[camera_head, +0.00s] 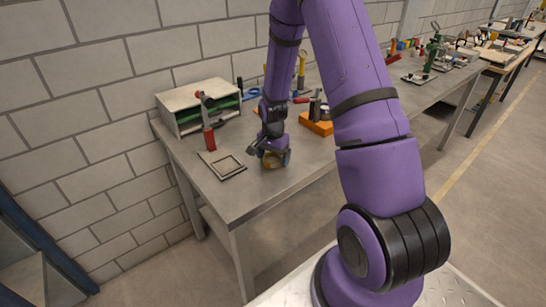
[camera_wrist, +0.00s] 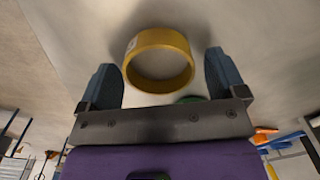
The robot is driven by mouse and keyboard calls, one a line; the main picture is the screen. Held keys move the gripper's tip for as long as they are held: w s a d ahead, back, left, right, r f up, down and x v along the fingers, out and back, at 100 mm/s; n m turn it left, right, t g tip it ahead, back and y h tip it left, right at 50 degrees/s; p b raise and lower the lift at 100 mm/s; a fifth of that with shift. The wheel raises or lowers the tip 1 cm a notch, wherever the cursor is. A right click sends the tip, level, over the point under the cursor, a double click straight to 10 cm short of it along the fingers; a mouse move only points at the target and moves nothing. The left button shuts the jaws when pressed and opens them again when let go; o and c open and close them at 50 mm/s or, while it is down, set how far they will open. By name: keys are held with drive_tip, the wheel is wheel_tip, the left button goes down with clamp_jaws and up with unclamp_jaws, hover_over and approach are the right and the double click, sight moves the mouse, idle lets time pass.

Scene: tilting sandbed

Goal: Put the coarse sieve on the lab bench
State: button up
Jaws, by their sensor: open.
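A round yellow ring with a short wall (camera_wrist: 160,38), which looks like the coarse sieve, lies on the grey lab bench (camera_head: 240,196). I cannot make out a mesh in it. In the wrist view my gripper (camera_wrist: 160,60) is open, with one finger on each side of the ring and a gap visible on both sides. Nothing is held.
A flat square frame (camera_head: 222,166) and a red-handled tool (camera_head: 209,135) lie to the left. A shelf box with green drawers (camera_head: 196,106) stands against the wall. An orange block (camera_head: 316,126) sits to the right. The bench's front left corner is clear.

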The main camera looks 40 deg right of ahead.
wheel_tip(320, 180, up, 12)
wheel_tip(320, 180, up, 11)
drive_tip(key=n+t, duration=0.1)
drive_tip(key=n, duration=0.2)
hover_over(273, 161)
drive_tip(key=s+a, duration=0.4)
drive_tip(key=s+a+r+n+t, duration=0.2)
drive_tip(key=s+a+r+n, duration=0.2)
drive_tip(key=s+r, duration=0.3)
drive_tip(key=s+a+r+n+t, duration=0.2)
drive_tip(key=s+a+r+n, duration=0.3)
drive_tip(key=s, duration=1)
wheel_tip(273, 161, up, 4)
drive_tip(key=shift+s+a+f+n, duration=0.3)
drive_tip(key=shift+s+n, duration=0.1)
drive_tip(key=shift+n, duration=0.2)
